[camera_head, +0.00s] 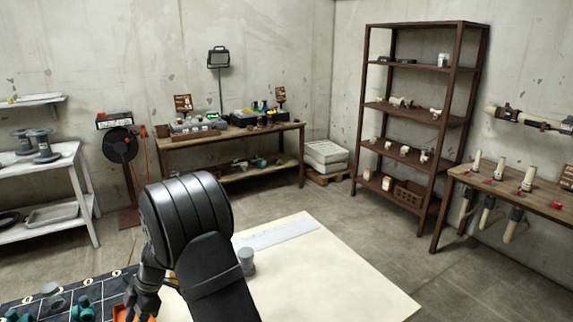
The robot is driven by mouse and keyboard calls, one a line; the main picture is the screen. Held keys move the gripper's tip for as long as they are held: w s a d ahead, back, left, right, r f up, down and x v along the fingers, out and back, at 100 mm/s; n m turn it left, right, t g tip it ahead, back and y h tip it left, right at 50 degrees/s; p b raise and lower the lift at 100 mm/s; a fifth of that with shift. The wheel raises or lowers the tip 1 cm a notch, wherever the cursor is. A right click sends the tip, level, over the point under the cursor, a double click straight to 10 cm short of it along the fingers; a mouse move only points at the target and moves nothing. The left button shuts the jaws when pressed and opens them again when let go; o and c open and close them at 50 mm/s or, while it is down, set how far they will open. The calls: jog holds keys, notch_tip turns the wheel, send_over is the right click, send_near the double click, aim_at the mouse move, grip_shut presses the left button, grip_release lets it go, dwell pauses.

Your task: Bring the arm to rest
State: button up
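My black arm fills the lower middle of the head view and hides part of the table behind it. My gripper (143,302) appears at the lower left of the arm, pointing down near the table's left side. Its fingertips are hard to make out, so I cannot tell whether it is open, shut or holding something. An orange piece (126,314) shows right beside it, cut off by the bottom edge. I cannot tell whether they touch.
A pale tabletop (345,275) is mostly clear at right, with a grey cylinder (246,262) and a flat grey strip (275,235). A dark board (20,310) with teal fittings (83,308) lies at lower left. Benches and a brown shelf (405,105) stand farther back.

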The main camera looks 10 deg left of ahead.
jog(key=w+d+r, duration=0.6)
jog(key=d, duration=0.3)
jog(key=w+a+m+t+y, duration=0.15)
jog(key=w+a+m, duration=0.4)
jog(key=a, duration=0.65)
jog(key=w+a+m+t+y, duration=0.1)
jog(key=w+a+m+t, duration=0.4)
jog(key=a, duration=0.8)
jog(key=s+a+f+g, duration=0.1)
jog(key=a+f, duration=0.3)
jog(key=a, duration=0.2)
jog(key=shift+a, duration=0.4)
jog(key=shift+o, duration=0.5)
jog(key=shift+s+m+g, duration=0.1)
jog(key=shift+m+g, duration=0.15)
